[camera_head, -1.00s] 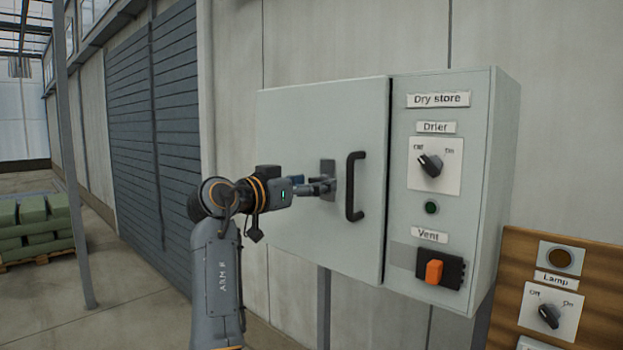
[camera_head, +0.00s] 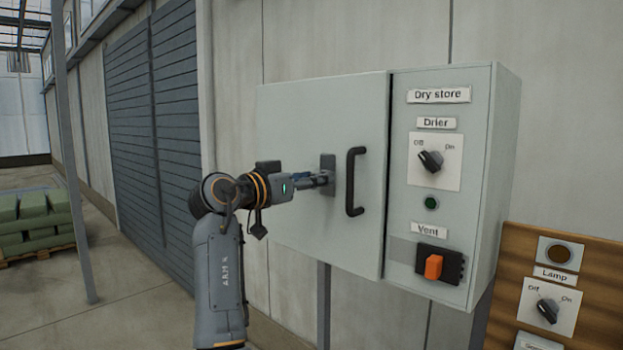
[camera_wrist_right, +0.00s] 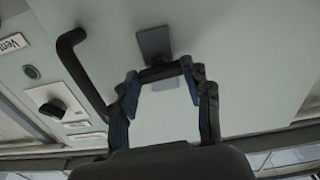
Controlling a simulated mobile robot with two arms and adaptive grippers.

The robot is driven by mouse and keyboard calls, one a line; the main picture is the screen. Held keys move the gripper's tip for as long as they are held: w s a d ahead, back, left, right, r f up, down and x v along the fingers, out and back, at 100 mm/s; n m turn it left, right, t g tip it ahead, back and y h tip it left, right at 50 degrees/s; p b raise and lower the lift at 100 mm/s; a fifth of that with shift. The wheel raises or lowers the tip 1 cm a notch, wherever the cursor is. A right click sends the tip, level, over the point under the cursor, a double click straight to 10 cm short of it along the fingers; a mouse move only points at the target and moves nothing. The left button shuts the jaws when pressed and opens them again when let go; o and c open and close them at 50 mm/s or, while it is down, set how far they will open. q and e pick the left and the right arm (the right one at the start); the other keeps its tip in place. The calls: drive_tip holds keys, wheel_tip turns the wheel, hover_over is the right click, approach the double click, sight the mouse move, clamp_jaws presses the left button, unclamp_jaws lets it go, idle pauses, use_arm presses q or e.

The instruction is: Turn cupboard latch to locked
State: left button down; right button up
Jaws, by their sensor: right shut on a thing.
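The grey-green cupboard door (camera_head: 300,215) is closed flat beside the "Dry store" panel. Its latch has a dark grey backplate (camera_head: 328,168), left of the black bar handle (camera_head: 355,182); the plate also shows in the right wrist view (camera_wrist_right: 154,45). My right gripper (camera_head: 324,181) reaches the latch from the left and is shut on the latch's knob, which the fingers mostly hide. In the right wrist view my two fingertips (camera_wrist_right: 160,76) meet a dark piece just below the plate. I cannot read the latch's turned position. My left gripper is not in view.
The panel right of the door carries a Drier dial (camera_head: 430,160), a green button (camera_head: 431,203) and an orange Vent switch (camera_head: 433,267). A wooden board (camera_head: 595,265) with a Lamp dial stands lower right. The bar handle sticks out close to my gripper.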

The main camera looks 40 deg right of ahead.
drive_tip(key=shift+r+n+p, duration=0.2)
drive_tip(key=shift+n+p, duration=4.4)
drive_tip(key=shift+n, duration=4)
drive_tip(key=o, duration=1.2)
drive_tip(key=shift+f, duration=0.1)
drive_tip(key=shift+c, duration=0.2)
